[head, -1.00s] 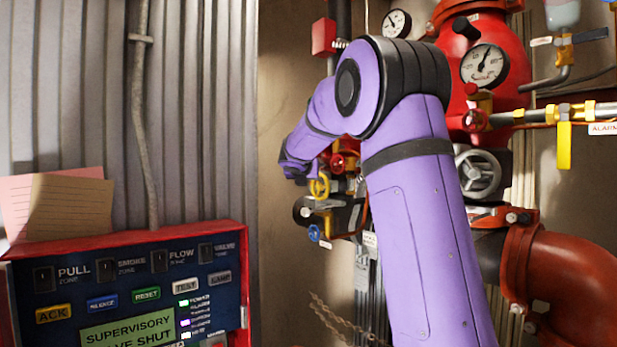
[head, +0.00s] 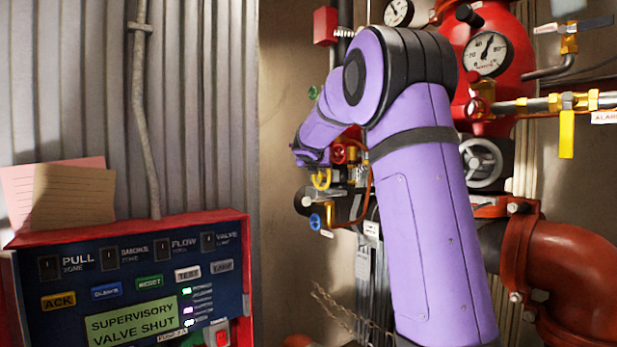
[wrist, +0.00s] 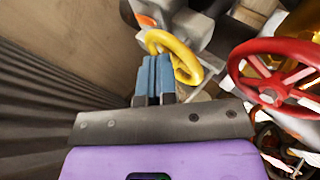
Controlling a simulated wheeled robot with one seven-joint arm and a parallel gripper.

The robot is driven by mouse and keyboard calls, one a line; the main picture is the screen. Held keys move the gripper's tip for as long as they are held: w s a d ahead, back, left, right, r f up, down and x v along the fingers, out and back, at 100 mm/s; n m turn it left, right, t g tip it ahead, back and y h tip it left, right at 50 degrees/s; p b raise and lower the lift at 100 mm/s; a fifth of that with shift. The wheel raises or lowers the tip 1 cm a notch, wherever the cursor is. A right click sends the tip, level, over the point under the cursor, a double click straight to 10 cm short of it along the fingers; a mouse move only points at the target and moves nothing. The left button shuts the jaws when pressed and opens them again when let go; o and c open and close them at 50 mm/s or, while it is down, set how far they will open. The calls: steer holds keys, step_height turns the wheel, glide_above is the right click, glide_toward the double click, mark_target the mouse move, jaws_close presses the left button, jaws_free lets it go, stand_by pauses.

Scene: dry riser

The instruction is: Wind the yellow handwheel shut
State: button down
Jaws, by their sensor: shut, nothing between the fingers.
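The yellow handwheel (head: 321,181) is a small ring on the valve cluster left of my arm in the head view, its upper part covered by my wrist. In the wrist view the yellow handwheel (wrist: 186,62) shows as a thick curved rim just beyond my fingers. My gripper (wrist: 155,58) has its two blue fingers together, with nothing between them. The fingertips overlap the left part of the wheel's rim and opening; I cannot tell whether they touch it. My fingertips are hidden in the head view.
A red handwheel (wrist: 280,72) stands close on the right in the wrist view. A blue handwheel (head: 316,221) lies below the yellow one, a green one (head: 314,92) above. Corrugated wall (wrist: 45,95) is at left. The alarm panel (head: 130,285) reads "SUPERVISORY VALVE SHUT".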

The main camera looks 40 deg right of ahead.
mark_target(320, 187)
steer(key=f, duration=0.4)
steer(key=w+f, duration=0.1)
steer(key=f, duration=0.1)
steer(key=shift+a, duration=0.15)
steer(key=shift+s+d+f, duration=0.15)
steer(key=shift+s+d, duration=0.05)
steer(key=shift+s, duration=0.45)
steer(key=shift+d, duration=0.25)
steer(key=shift+s, duration=0.15)
